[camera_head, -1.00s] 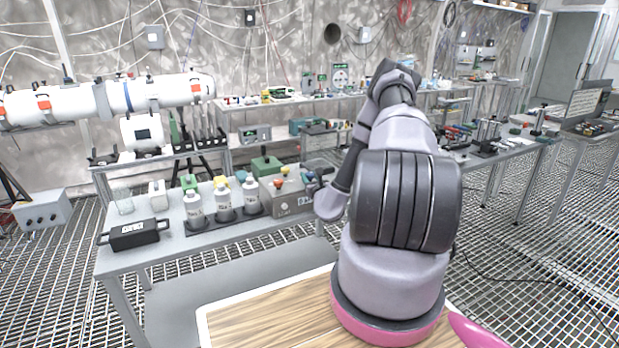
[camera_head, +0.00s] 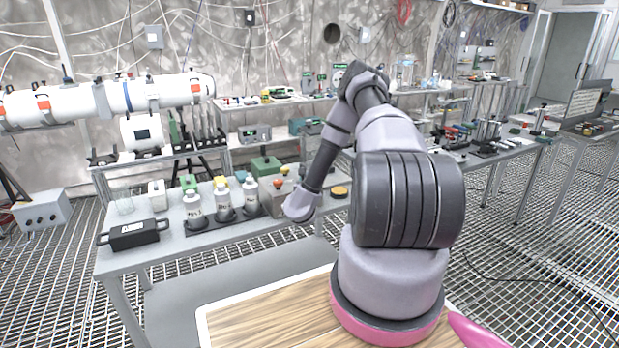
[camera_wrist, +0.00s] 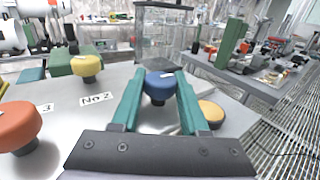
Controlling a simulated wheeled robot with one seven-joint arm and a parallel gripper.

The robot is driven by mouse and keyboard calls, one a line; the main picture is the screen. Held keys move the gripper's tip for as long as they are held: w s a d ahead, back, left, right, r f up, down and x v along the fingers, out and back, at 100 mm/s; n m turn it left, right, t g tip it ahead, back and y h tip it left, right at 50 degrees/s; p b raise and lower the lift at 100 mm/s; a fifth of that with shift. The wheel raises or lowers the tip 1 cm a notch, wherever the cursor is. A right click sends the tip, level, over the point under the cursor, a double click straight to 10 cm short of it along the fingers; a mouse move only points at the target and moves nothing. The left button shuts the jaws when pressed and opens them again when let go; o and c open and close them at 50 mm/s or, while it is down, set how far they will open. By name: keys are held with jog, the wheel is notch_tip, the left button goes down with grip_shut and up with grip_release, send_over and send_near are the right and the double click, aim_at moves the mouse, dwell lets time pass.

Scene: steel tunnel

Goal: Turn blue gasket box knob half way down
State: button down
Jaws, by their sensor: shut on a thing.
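The blue knob (camera_wrist: 160,86) is a round, mushroom-shaped knob with a pale mark on its top, in the middle of the wrist view. My gripper (camera_wrist: 160,80) has its two teal fingers on either side of the knob and is shut on it. The grey box (camera_head: 270,196) that bears the knobs stands on the table in the head view, partly behind my arm. My arm hides the blue knob and my gripper there.
An orange-red knob (camera_wrist: 17,127) and a yellow knob (camera_wrist: 86,66) stand to the left on the same surface. An amber disc (camera_wrist: 211,113) is right of my gripper.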

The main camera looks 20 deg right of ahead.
jog(key=shift+c, duration=2.1)
grip_release()
jog(key=v, duration=1)
jog(key=shift+s+a, duration=0.2)
jog(key=shift+s, duration=0.15)
